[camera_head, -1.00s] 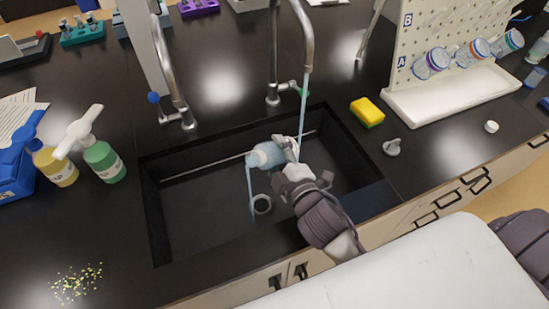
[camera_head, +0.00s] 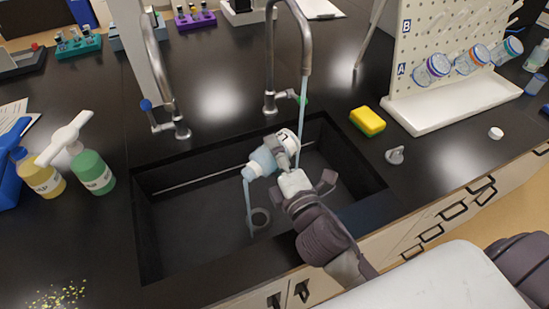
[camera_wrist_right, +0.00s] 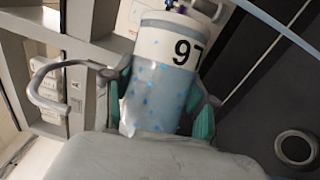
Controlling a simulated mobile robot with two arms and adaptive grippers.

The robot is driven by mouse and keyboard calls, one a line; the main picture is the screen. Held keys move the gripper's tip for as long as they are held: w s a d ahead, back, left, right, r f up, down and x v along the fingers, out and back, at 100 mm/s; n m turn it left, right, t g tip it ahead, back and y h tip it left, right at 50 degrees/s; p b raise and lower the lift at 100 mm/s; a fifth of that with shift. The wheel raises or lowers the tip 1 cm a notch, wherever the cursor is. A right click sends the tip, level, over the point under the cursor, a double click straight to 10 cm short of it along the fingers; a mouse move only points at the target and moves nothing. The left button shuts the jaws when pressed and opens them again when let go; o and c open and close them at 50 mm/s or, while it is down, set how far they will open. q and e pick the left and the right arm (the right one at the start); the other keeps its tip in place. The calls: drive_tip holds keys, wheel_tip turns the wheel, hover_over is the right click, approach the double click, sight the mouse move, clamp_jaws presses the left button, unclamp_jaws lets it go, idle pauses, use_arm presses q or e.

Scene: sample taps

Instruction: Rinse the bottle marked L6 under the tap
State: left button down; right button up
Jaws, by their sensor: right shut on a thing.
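My right gripper (camera_head: 288,160) is over the sink (camera_head: 180,245), shut on a light blue, translucent bottle (camera_head: 264,160). The bottle is tilted, its mouth down to the left, and a thin stream of water falls from it into the sink beside the drain (camera_head: 260,217). In the right wrist view the bottle (camera_wrist_right: 158,95) sits between the green finger pads; its white label shows black characters that read as L6 upside down. The right tap (camera_head: 272,60) is running; its stream (camera_head: 303,105) comes down at the bottle's base end, where contact is unclear. My left gripper is out of view.
The left tap (camera_head: 160,75) shows no water. A yellow sponge (camera_head: 367,121), a grey knob-like piece (camera_head: 395,155) and a white cap (camera_head: 496,133) lie right of the sink. A pegboard rack (camera_head: 440,40) holds bottles. Soap bottles (camera_head: 92,172) stand left.

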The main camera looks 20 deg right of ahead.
drive_tip(key=n, duration=0.2)
drive_tip(key=r+n+t+b, duration=0.1)
drive_tip(key=shift+a+n+y, duration=0.1)
drive_tip(key=shift+n+y, duration=0.3)
drive_tip(key=shift+s+a+r+n+t+y+b, duration=0.1)
drive_tip(key=shift+a+r+n+t+y+b, duration=0.15)
drive_tip(key=shift+n, duration=0.6)
drive_tip(key=shift+s+r+n+t+y+b, duration=0.15)
drive_tip(key=shift+r+n+t, duration=0.15)
drive_tip(key=shift+n, duration=0.55)
drive_tip(key=shift+w, duration=0.1)
